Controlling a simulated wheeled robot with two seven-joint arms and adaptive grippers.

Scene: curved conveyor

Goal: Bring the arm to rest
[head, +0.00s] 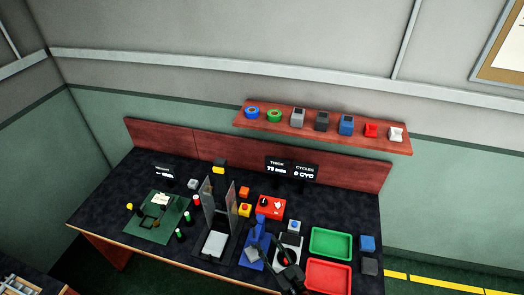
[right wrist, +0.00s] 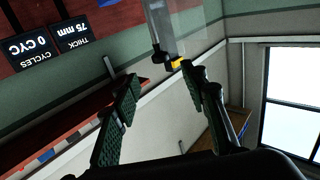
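My right gripper (head: 291,276) shows as a dark shape at the front of the bench (head: 125,185), near a blue device (head: 256,245) and a grey block with a white top. In the right wrist view its two green-padded fingers (right wrist: 160,95) stand well apart, with nothing held between them. That view is turned over and shows the wall, the shelf edge and the display panel. My left gripper and arm are not in view.
A green tray (head: 331,243) and a red tray (head: 328,277) lie at the right front. A clear-walled fixture (head: 215,243) stands mid-bench. A green board (head: 157,217) lies left. A wall shelf (head: 300,128) with several small items hangs behind.

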